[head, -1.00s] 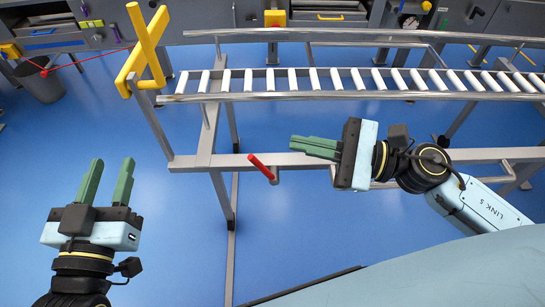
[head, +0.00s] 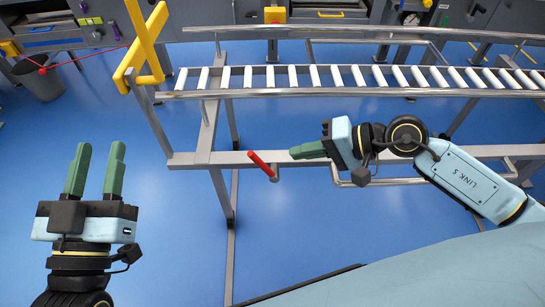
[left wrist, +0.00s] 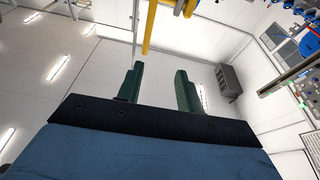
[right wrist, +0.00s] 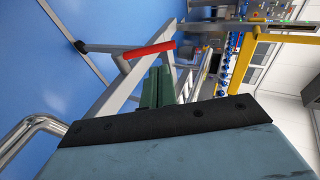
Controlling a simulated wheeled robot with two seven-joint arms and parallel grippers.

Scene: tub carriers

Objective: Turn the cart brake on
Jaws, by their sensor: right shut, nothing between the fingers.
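The brake lever is a red handle (head: 261,163) on a short grey stub at the cart's lower grey rail (head: 240,159). It leans up and to the left in the head view. In the right wrist view the red handle (right wrist: 150,50) lies just beyond my fingertips. My right gripper (head: 293,153) is shut and empty, pointing left, a short gap to the right of the lever. Its closed green fingers also show in the right wrist view (right wrist: 158,72). My left gripper (head: 98,147) is open and empty at the left, well away from the lever, and its spread fingers show in the left wrist view (left wrist: 158,75).
The cart's roller deck (head: 350,78) runs across the back, with a yellow post frame (head: 147,50) at its left end. A curved metal tube (head: 375,183) lies below my right wrist. A grey bin (head: 38,79) stands far left. Blue floor is open between my grippers.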

